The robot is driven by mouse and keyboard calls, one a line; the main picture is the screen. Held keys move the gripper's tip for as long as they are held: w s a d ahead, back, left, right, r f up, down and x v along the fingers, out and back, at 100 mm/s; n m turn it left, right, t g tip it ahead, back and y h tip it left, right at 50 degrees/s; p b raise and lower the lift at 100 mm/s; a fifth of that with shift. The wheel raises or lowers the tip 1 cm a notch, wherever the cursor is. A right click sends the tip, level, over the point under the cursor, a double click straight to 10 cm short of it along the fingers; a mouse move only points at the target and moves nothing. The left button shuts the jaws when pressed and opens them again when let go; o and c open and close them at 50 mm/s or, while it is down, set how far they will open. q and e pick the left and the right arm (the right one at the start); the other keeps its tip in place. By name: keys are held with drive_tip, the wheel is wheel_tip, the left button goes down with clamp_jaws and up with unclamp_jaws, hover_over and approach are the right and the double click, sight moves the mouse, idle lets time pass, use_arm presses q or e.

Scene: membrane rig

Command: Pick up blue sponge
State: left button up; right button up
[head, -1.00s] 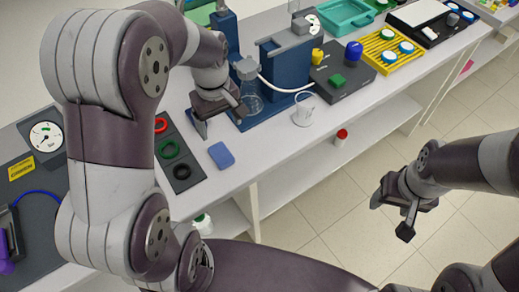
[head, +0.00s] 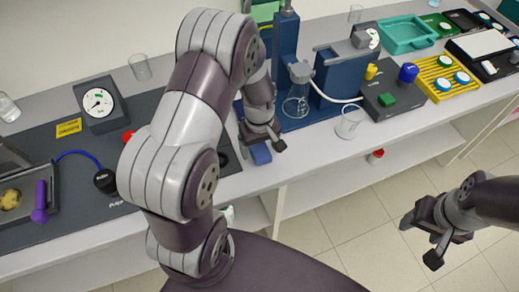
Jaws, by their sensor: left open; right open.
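The blue sponge (head: 260,154) lies on the white bench top near its front edge, partly hidden by my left gripper. My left gripper (head: 263,143) points down just above the sponge and is open. I cannot tell whether its fingers are beside the sponge or still above it. My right gripper (head: 420,242) is open and empty, out over the floor in front of the bench at the right.
A flask (head: 297,98) on a blue stand and a beaker (head: 349,122) stand right of the sponge. A pressure gauge (head: 98,104) stands at left.

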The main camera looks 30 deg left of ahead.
sight(260, 149)
use_arm(q)
drive_tip(key=shift+d, duration=0.15)
drive_tip(key=c, duration=0.7)
drive_tip(key=shift+s, duration=0.1)
drive_tip(key=c, duration=0.4)
drive_tip(key=shift+r, duration=0.1)
drive_tip(key=shift+r, duration=0.55)
wheel_tip(260, 149, up, 3)
drive_tip(key=shift+f+b, duration=0.2)
drive_tip(key=shift+b, duration=0.2)
drive_tip(key=s+d+r, duration=0.2)
drive_tip(key=s, duration=0.1)
drive_tip(key=s+d+r, duration=0.2)
drive_tip(key=s+d, duration=0.1)
drive_tip(key=s+d+r+b, duration=0.1)
drive_tip(key=s+d+r, duration=0.1)
drive_tip(key=s+r, duration=0.1)
drive_tip(key=shift+d+r, duration=0.1)
drive_tip(key=shift+d, duration=0.05)
